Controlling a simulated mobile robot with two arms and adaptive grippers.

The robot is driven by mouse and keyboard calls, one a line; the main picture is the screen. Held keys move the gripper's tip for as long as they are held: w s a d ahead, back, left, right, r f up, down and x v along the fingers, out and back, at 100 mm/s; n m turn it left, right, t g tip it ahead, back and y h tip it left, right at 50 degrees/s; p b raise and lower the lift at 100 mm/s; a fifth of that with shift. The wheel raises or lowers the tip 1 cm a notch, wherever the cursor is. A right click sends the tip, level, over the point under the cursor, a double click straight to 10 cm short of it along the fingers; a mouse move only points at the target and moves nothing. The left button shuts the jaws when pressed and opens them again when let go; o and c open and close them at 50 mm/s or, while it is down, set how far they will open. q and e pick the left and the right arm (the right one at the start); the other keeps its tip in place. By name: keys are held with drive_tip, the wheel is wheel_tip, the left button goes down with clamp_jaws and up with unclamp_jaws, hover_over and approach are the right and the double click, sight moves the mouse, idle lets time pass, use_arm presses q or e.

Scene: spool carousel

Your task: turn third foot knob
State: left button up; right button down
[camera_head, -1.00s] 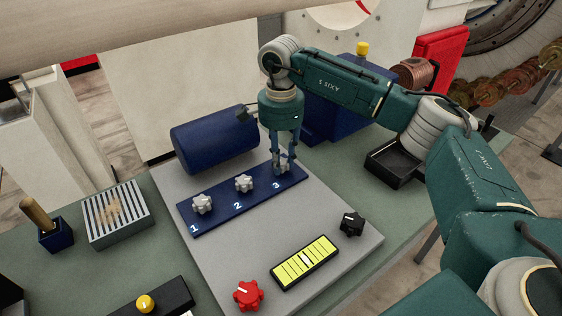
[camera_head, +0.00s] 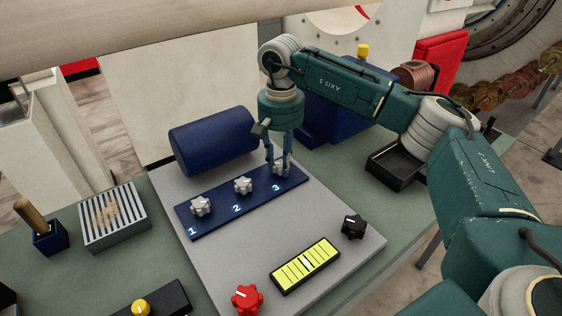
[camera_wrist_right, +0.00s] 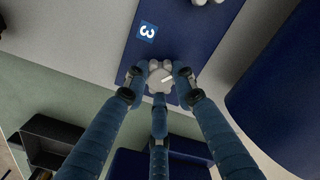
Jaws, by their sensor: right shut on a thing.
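The third knob (camera_head: 278,167) is a small grey-white lobed knob at the "3" end of the blue plate (camera_head: 222,211). My right gripper (camera_head: 279,171) points down onto it and partly hides it. In the right wrist view the knob (camera_wrist_right: 160,70) sits between the blue fingers of my gripper (camera_wrist_right: 158,82), which are closed around it; a white mark shows on its top. Knob 1 (camera_head: 201,207) and knob 2 (camera_head: 243,186) stand free on the same plate. My left gripper is not in view.
A dark blue cylinder (camera_head: 212,141) lies behind the plate. A black knob (camera_head: 354,226), a yellow gauge (camera_head: 305,265) and a red knob (camera_head: 247,299) are on the grey panel in front. A black tray (camera_head: 395,166) lies to the right. The panel between plate and gauge is clear.

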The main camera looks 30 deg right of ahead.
sight(281, 163)
drive_tip(key=shift+w+r+n, duration=0.15)
drive_tip(key=shift+n, duration=0.65)
drive_tip(key=c, duration=1.4)
unclamp_jaws()
wheel_tip(281, 163, up, 12)
